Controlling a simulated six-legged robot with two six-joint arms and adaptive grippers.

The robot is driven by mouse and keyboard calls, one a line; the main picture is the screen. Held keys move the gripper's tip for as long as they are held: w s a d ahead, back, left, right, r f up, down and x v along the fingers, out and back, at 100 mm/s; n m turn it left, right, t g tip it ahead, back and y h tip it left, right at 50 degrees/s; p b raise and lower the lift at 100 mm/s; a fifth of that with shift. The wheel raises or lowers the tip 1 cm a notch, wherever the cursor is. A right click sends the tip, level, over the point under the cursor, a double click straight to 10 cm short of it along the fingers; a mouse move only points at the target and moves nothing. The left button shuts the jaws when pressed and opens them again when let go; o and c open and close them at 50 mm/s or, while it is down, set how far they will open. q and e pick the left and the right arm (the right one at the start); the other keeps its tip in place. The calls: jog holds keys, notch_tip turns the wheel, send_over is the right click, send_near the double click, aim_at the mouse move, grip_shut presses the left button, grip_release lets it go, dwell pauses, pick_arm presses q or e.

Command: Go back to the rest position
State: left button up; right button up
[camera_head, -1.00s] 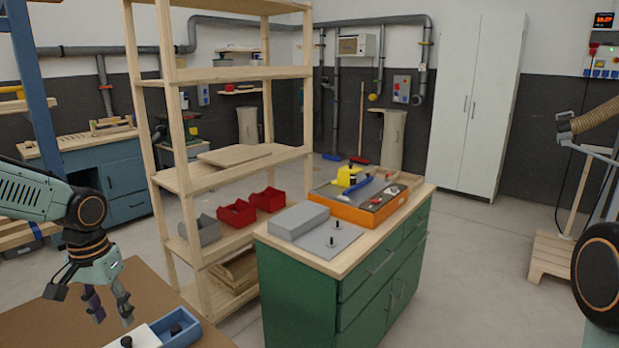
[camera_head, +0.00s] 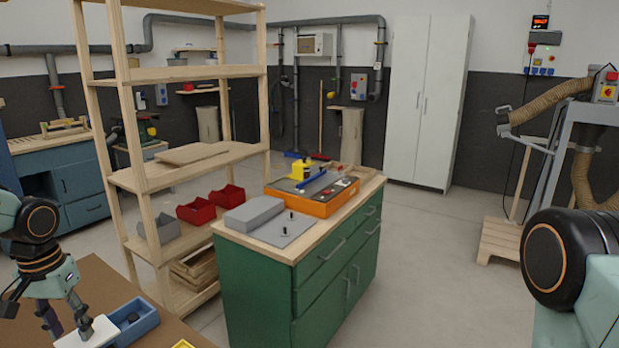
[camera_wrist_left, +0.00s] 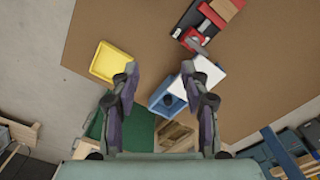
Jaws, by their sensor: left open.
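My left gripper (camera_head: 66,324) is open, low at the left of the head view, above the brown table (camera_head: 99,277). It is empty. In the left wrist view the fingers (camera_wrist_left: 159,78) stand wide apart with nothing held between them. A white plate (camera_head: 88,334) is right by the fingertips in the head view, beside a blue box (camera_head: 148,322) with a dark round thing inside. Whether a finger touches the plate I cannot tell. My right arm shows at the right edge of the head view, but its gripper is out of sight.
A yellow tray (camera_wrist_left: 117,63) and a red item (camera_wrist_left: 218,12) lie on the table. A green cabinet (camera_head: 260,290) with an orange case (camera_head: 318,206) stands right of a wooden shelf (camera_head: 138,180). A ventilation stand (camera_head: 563,150) is at the right. Open floor lies between.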

pick_arm(q)
jog(key=s+d+f+m+h, duration=0.1)
jog(key=s+d+f, duration=0.3)
jog(key=d+f, duration=0.45)
jog(key=s+d+f+h, duration=0.1)
jog(key=s+d+f, duration=0.2)
jog(key=d+f, duration=0.55)
jog(key=s+d+f+y, duration=0.1)
jog(key=s+d+f, duration=0.25)
jog(key=s, duration=0.65)
jog(key=s+d+f+y, duration=0.15)
jog(key=s+d, duration=0.35)
jog(key=s, duration=0.5)
notch_tip(320, 180, down, 11)
jog(key=b, duration=1.2)
jog(key=shift+w+f, duration=0.15)
jog(key=shift+w, duration=0.05)
pick_arm(e)
notch_tip(320, 180, down, 12)
jog(key=shift+d, duration=0.25)
pick_arm(q)
jog(key=shift+a+h, duration=0.1)
jog(key=shift+h, duration=0.15)
pick_arm(e)
jog(key=shift+a+r, duration=0.1)
pick_arm(q)
jog(key=shift+c, duration=0.9)
